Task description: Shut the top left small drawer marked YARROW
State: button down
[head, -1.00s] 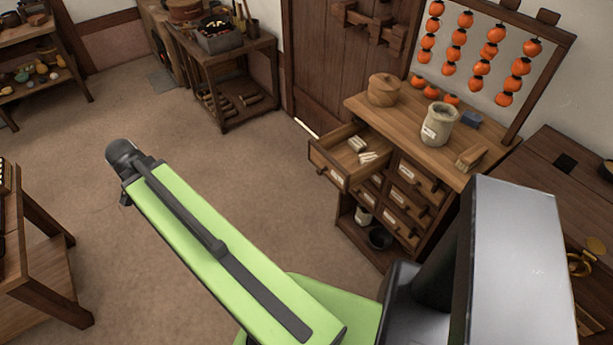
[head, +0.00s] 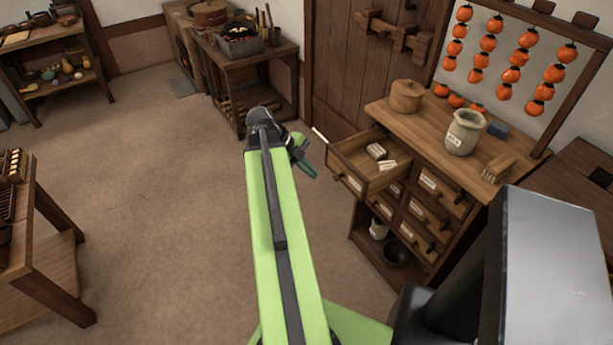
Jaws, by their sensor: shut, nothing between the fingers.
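The wooden chest (head: 448,222) stands at the right of the head view. Its top left small drawer (head: 350,182) is pulled well out and shows a pale label on its front, too small to read. Pale small items (head: 382,158) lie inside it. The other small drawers (head: 420,209) look shut. My gripper (head: 308,170) is at the end of my green arm, shut and empty. In the picture it is just left of the open drawer's front, apart from it. How far apart in depth I cannot tell.
A dark bowl (head: 396,253) is in the open shelf below. The floor (head: 170,190) to the left is clear.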

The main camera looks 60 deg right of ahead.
jog(key=s+d+f+b, duration=0.3)
jog(key=s+d+f, duration=0.1)
jog(key=d+f, duration=0.1)
jog(key=shift+s, duration=0.15)
